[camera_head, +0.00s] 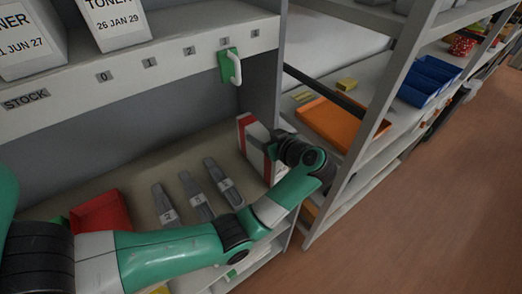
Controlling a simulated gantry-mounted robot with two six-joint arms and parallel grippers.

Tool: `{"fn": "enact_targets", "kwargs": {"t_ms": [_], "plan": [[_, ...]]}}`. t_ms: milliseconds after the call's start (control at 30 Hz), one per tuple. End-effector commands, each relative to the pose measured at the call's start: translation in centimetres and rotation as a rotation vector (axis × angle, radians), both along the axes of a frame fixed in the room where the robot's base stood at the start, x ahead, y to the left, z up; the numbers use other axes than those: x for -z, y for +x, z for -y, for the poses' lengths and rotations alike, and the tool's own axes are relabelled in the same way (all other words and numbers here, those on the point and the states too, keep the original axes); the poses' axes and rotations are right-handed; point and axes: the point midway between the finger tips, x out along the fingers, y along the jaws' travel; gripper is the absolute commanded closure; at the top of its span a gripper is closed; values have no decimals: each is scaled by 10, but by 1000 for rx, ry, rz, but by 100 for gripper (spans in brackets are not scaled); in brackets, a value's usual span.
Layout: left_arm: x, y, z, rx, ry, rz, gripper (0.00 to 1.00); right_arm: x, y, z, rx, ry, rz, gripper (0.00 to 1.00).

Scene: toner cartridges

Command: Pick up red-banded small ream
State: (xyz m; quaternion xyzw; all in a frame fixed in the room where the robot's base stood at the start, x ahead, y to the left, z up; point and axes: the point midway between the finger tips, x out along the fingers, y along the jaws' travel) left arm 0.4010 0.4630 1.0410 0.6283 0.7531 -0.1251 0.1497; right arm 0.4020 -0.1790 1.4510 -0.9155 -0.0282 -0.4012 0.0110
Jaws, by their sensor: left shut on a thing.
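The red-banded small ream (249,128) is a white block with a red band. It stands upright at the right end of the lower shelf, beside the unit's side panel. My left arm reaches across from the left, and my left gripper (279,151) is at the ream's right side, shut on it. The wrist covers part of the ream, and the fingertips are mostly hidden. I cannot tell whether the ream is clear of the shelf. My right gripper is not in view.
Several grey numbered holders (195,193) and a red tray (98,213) are on the lower shelf. Toner boxes (115,22) stand on the STOCK shelf above. A green hook (228,66) hangs from its edge. An orange tray (338,119) and blue bins (428,80) lie right.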

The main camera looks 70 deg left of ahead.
Motion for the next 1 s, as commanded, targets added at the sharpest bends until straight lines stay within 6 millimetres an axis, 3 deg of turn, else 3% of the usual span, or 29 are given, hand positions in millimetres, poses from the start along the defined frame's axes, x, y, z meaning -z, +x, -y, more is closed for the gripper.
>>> {"fn": "enact_targets", "kwargs": {"t_ms": [33,100,633,1000], "plan": [[0,0,0,0,0,1,89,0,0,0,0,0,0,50],[0,0,0,0,0,1,100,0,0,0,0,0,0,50],[-6,0,0,0,5,5,100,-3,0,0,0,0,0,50],[-42,-2,2,0,5,8,100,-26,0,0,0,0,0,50]]}}
